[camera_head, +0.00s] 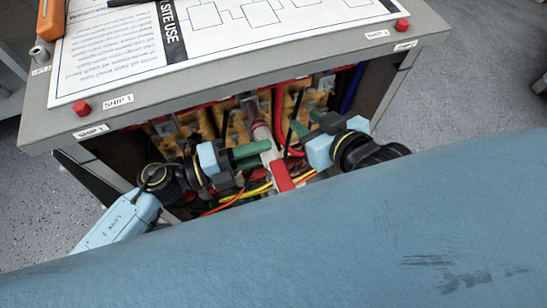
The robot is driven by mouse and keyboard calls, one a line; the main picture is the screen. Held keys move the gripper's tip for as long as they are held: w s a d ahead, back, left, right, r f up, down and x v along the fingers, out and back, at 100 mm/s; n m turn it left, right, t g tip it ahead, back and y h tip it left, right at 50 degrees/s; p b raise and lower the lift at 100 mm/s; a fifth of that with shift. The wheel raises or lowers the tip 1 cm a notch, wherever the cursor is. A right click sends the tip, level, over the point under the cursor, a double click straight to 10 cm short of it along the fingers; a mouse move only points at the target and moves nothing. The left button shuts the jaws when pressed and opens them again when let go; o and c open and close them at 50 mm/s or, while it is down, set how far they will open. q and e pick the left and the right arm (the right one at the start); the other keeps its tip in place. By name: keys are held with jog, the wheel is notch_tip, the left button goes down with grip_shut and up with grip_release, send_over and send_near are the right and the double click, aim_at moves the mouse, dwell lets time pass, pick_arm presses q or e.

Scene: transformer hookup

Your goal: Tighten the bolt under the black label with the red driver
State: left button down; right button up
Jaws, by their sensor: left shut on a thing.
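The red driver (281,176) is inside the open front of the grey cabinet, its red part toward the camera and a pale part behind it. My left gripper (264,153) comes in from the left, with its green fingers closed at the pale part of the driver. My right gripper (299,128) is just above and right of it, green fingers pointing left into the cabinet. Whether its fingers are apart is unclear. Several yellow-brown terminal blocks (202,124) line the cabinet inside. The bolt and its black label cannot be made out behind the grippers and wires.
The grey cabinet top (240,82) carries a printed sheet (125,50) and an orange-handled tool (51,18). Red, yellow and black wires (258,188) crowd the opening. Red knobs (82,108) sit at the top's front corners. A large blue surface fills the foreground.

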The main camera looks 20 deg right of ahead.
pick_arm(q)
jog(key=shift+w+r, duration=0.1)
jog(key=shift+w, duration=0.25)
dwell(1.0)
jog(key=shift+s, duration=0.1)
jog(key=shift+s+d+p, duration=0.1)
jog(key=shift+s+p, duration=1.15)
jog(key=shift+s, duration=0.95)
